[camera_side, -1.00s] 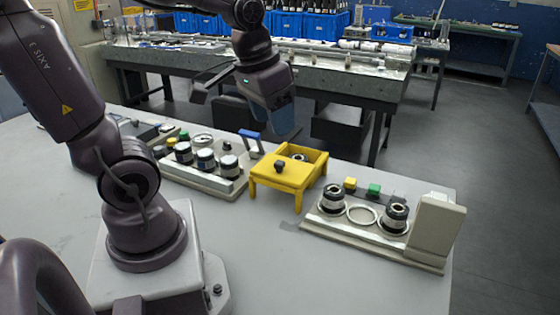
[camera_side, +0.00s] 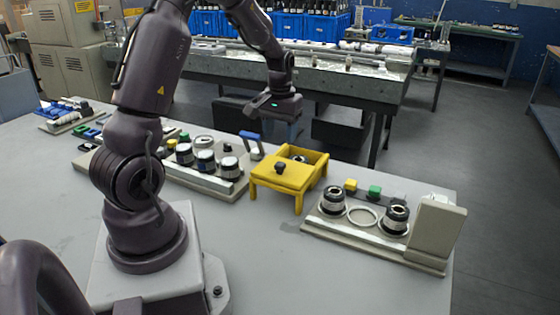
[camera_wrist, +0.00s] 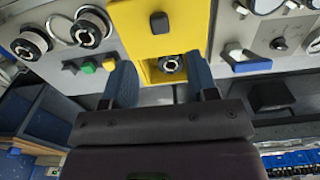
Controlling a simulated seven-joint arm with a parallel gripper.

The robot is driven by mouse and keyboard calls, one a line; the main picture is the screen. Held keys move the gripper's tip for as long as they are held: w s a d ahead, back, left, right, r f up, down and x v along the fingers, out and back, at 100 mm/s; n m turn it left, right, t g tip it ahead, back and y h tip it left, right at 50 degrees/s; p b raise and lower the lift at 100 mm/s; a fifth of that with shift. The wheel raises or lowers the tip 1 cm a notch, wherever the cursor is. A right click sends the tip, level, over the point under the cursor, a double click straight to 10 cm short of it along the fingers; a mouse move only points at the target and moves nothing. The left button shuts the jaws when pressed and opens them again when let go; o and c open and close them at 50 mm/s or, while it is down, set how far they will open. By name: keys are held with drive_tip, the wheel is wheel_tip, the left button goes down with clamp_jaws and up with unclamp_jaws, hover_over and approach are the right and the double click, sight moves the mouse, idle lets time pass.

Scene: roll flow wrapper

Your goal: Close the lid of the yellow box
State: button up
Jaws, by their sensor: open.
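The yellow box (camera_side: 314,174) stands on the grey table between two panels. Its yellow lid (camera_side: 270,181) has a black knob (camera_side: 281,168) and sits shifted toward the table's front, so the box's back part is uncovered. A black-and-white roll (camera_wrist: 171,63) shows in that uncovered part in the wrist view. The lid (camera_wrist: 140,40) and knob (camera_wrist: 160,22) also show there. My gripper (camera_wrist: 159,68) is open and empty, its two blue fingers spread either side of the opening in that view. In the side view my gripper (camera_side: 287,112) is above and behind the box, apart from it.
A panel (camera_side: 322,227) with two rolls, a ring and a grey block (camera_side: 438,233) stands on the right. The table's front is clear.

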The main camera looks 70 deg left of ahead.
sight(280, 163)
wheel_tip(280, 163, down, 9)
drive_tip(key=shift+r, duration=0.2)
